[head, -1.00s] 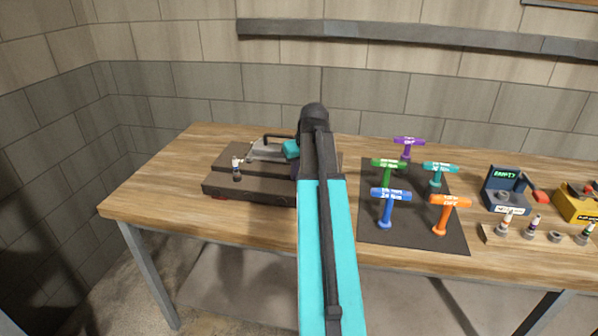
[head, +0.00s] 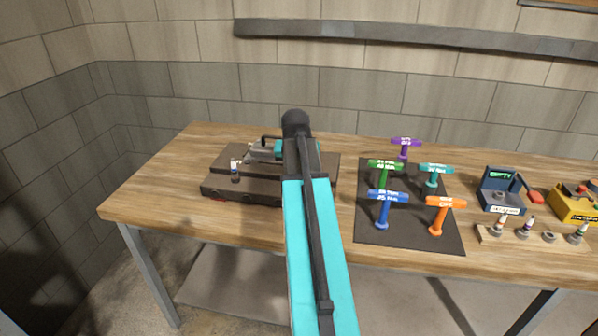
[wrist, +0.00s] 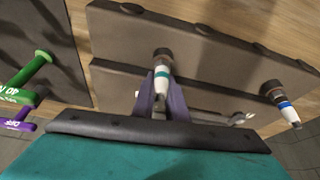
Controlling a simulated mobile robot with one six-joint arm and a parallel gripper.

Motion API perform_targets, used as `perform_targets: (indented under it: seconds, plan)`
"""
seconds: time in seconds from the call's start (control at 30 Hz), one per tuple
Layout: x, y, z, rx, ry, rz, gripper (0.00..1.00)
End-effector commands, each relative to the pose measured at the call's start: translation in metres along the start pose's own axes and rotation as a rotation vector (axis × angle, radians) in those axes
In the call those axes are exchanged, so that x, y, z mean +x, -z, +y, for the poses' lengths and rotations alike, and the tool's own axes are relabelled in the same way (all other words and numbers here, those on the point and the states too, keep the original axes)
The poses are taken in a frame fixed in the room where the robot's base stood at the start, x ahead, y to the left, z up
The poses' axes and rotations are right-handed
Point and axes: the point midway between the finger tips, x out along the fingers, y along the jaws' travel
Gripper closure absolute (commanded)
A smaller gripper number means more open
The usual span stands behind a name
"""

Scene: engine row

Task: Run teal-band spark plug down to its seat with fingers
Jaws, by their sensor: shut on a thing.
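The teal-band spark plug (wrist: 161,76) is white with a teal ring and a dark metal collar. In the wrist view it stands at a hole in the dark engine block (wrist: 205,65). My gripper (wrist: 160,98) is shut on its white body, one purple-grey finger on each side. The thread is out of sight, so I cannot tell how deep the plug sits. In the head view my arm hides the gripper and this plug; the block (head: 255,190) shows to the arm's left.
A blue-band plug (wrist: 284,106) stands in the same block, also seen in the head view (head: 235,169). A dark mat (head: 400,238) with several coloured T-handles lies right of my arm. Farther right are a blue tester (head: 502,192) and a wooden plug rack (head: 520,242).

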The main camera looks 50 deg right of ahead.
Motion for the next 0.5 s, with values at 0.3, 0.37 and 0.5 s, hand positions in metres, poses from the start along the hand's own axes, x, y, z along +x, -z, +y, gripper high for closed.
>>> perform_targets:
  seconds: [0.3,0.37,0.5]
  plan:
    - [0.0005,-0.0060,-0.0003,0.176,-0.071,-0.015,1.00]
    - [0.0005,-0.0062,0.0001,0.209,-0.085,-0.015,1.00]
    - [0.0006,-0.0066,0.0006,0.289,-0.118,-0.016,1.00]
